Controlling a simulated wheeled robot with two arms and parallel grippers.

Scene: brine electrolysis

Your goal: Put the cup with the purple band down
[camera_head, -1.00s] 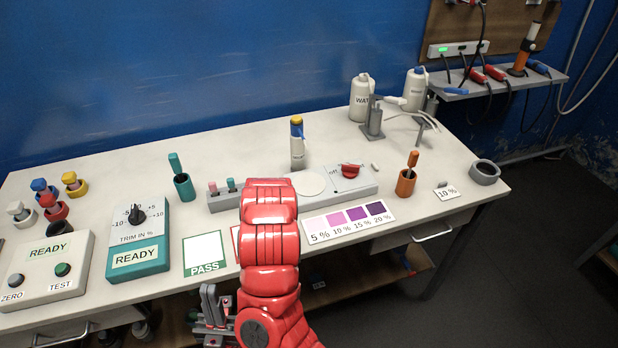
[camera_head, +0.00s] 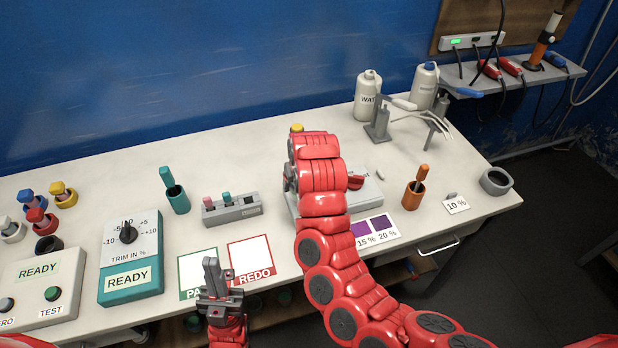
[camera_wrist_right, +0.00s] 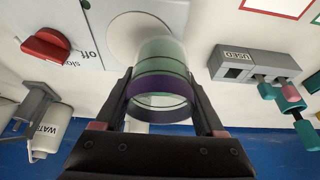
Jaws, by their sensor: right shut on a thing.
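The clear cup with the purple band (camera_wrist_right: 160,88) shows in the right wrist view, between the fingers of my right gripper (camera_wrist_right: 163,108), which is shut on it. Greenish, see-through walls lie beyond the band. The cup overlaps the edge of a pale round plate (camera_wrist_right: 120,38) on the stirrer box; I cannot tell whether it touches. In the head view my right arm hides the cup and that gripper. My left gripper (camera_head: 215,275) is over the front edge of the table by the PASS card, with no object visible in it; its finger gap is unclear.
The stirrer box (camera_head: 368,194) has a red knob (camera_wrist_right: 47,46). The USED rack (camera_wrist_right: 238,66) with coloured sticks is close beside the cup. An orange holder (camera_head: 414,195), colour chart (camera_head: 378,232), REDO card (camera_head: 250,258) and water bottle (camera_head: 367,98) stand around.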

